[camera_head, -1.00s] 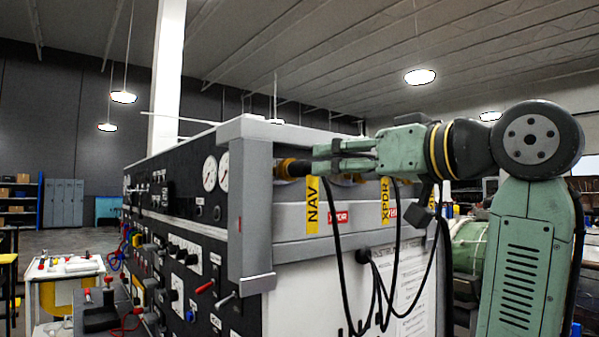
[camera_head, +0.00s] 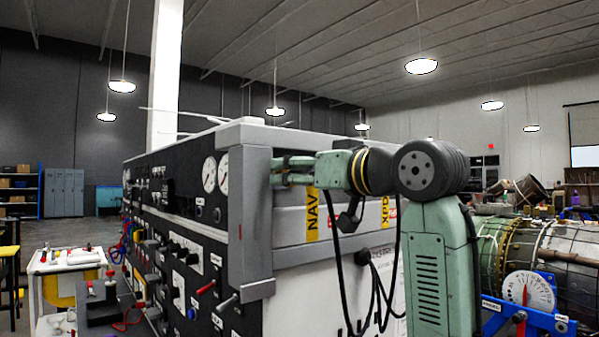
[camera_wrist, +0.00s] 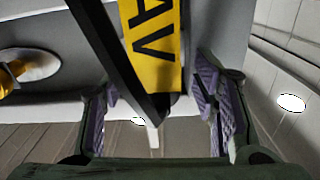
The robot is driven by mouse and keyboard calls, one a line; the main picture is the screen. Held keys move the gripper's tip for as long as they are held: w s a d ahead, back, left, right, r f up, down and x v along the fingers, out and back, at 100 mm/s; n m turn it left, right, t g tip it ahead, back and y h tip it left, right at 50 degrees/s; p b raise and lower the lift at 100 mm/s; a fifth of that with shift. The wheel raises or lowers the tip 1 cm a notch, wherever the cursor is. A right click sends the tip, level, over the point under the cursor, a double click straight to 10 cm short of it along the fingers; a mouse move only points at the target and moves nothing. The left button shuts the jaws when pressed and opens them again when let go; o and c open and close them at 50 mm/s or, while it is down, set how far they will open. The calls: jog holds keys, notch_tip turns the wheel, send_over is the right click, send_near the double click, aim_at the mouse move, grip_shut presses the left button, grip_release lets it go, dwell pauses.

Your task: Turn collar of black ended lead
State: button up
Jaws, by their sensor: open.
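My gripper (camera_head: 280,172) is at the upper side of the grey test stand, just above the yellow NAV tag (camera_head: 312,214). Its fingers are apart. In the wrist view my gripper (camera_wrist: 158,105) shows purple-lined fingers on either side of a dark lead (camera_wrist: 132,62), which lies beside the NAV tag (camera_wrist: 152,45). I cannot tell whether either finger touches it. The lead's collar is not clearly visible in either view. A black cable (camera_head: 334,260) hangs down the stand's side below my gripper.
A yellow-brass fitting on a round plate (camera_wrist: 28,66) shows at left in the wrist view. A second yellow tag (camera_head: 385,212) is right of NAV. Several switches and gauges cover the stand's black panel (camera_head: 185,230). A turbine engine (camera_head: 560,250) stands at right.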

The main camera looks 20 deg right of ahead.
jog(key=shift+c, duration=0.6)
jog(key=c, duration=1.1)
jog(key=shift+o, duration=0.2)
jog(key=shift+n, duration=0.3)
jog(key=n, duration=0.4)
jog(key=shift+n, duration=0.3)
jog(key=n, duration=0.4)
jog(key=shift+a+n, duration=0.1)
jog(key=shift+n, duration=0.2)
jog(key=o, duration=1.2)
